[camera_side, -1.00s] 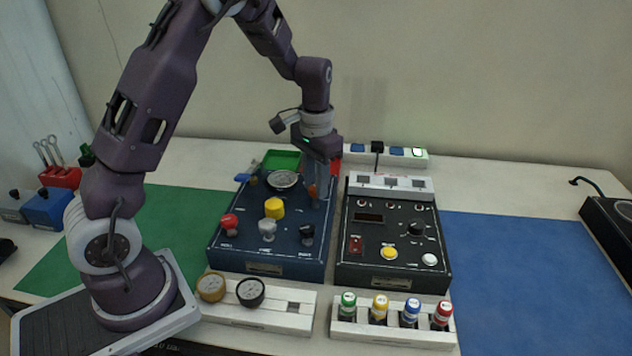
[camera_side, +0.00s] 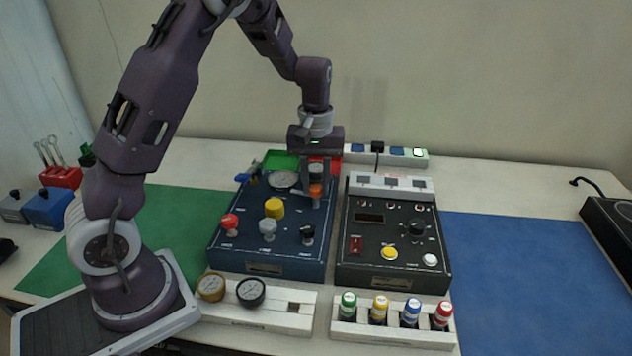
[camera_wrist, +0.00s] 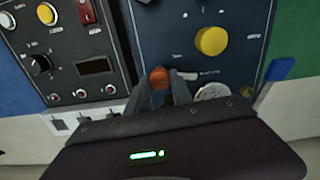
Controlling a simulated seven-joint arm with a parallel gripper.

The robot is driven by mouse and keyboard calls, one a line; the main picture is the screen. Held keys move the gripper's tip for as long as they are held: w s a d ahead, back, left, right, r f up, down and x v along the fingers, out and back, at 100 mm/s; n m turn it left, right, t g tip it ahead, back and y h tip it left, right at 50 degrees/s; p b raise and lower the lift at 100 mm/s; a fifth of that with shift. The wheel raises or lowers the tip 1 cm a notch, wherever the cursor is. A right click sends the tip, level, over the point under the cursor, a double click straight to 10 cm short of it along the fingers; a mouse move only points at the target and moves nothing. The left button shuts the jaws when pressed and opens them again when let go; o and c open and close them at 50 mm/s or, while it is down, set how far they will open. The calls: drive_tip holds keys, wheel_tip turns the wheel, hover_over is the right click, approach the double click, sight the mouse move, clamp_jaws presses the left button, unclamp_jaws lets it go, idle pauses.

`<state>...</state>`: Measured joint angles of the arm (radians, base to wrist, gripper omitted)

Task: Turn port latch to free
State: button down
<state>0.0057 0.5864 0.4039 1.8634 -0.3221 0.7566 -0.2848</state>
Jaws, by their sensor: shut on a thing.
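The blue panel (camera_side: 290,255) carries an orange knob (camera_side: 316,190) at its far right corner, which looks like the port latch. My gripper (camera_side: 317,193) points down over that corner, with one finger on each side of the orange knob, and is shut on it. In the wrist view the orange knob (camera_wrist: 159,77) shows between the fingertips (camera_wrist: 159,88), beside a short pale bar (camera_wrist: 187,76). The fingers hide part of the knob, and the panel lettering near it is too small to read.
A round gauge (camera_side: 284,180) and a yellow knob (camera_side: 274,208) sit nearby on the blue panel. A blue lever (camera_side: 242,177) sticks out at its left edge. The black panel (camera_side: 400,272) stands close on the right. Green (camera_side: 283,159) and red trays lie behind.

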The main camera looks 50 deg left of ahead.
sight(316, 187)
drive_tip(key=shift+n, duration=0.5)
drive_tip(key=c, duration=1.1)
unclamp_jaws()
wheel_tip(316, 187, up, 6)
drive_tip(key=shift+r, duration=0.1)
drive_tip(key=shift+s+r, duration=0.1)
drive_tip(key=shift+r, duration=0.5)
drive_tip(key=s+d+r+m+t+h, duration=0.15)
drive_tip(key=s+d+r+m, duration=0.25)
drive_tip(key=s+d+r, duration=0.4)
drive_tip(key=s+d+m+t, duration=0.1)
drive_tip(key=s+m, duration=0.1)
drive_tip(key=s, duration=0.3)
drive_tip(key=s+d+r+m+t+y, duration=0.1)
drive_tip(key=s+m, duration=0.1)
drive_tip(key=s, duration=0.4)
drive_tip(key=s+d+m+t, duration=0.1)
drive_tip(key=s+m+t, duration=0.1)
drive_tip(key=s, duration=0.3)
drive_tip(key=shift+s+r+m+y, duration=0.2)
drive_tip(key=shift+s+m+y, duration=0.05)
drive_tip(key=shift+m, duration=0.15)
